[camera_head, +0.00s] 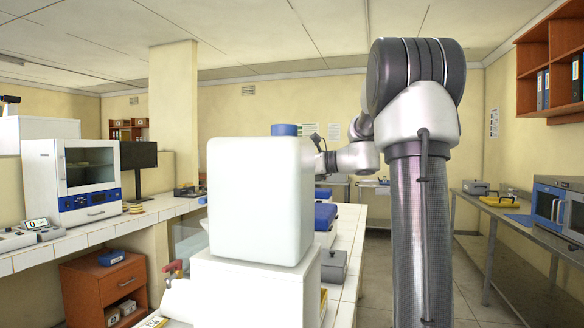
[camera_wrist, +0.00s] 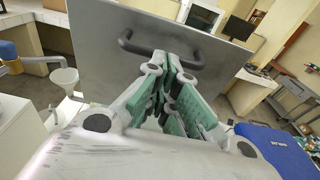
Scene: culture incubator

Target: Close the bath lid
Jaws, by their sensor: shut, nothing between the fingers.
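The bath lid is most likely the grey flat panel (camera_wrist: 95,50) that stands raised in the wrist view. It carries a dark bar handle (camera_wrist: 138,47) across its face. My gripper (camera_wrist: 172,82), with green finger pads, is shut and empty in front of the panel. Its fingers overlap the middle of the handle in the picture; I cannot tell whether they touch it. The bath's body is not clearly visible. In the head view my gripper is mostly hidden behind a large white container, and the lid cannot be made out.
The white container (camera_head: 260,200) with a blue cap stands close in front. Blue boxes (camera_head: 325,216) sit on the tiled bench behind it, and a blue surface (camera_wrist: 275,150) lies right in the wrist view. A white funnel (camera_wrist: 64,78) is at left. The right floor aisle is clear.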

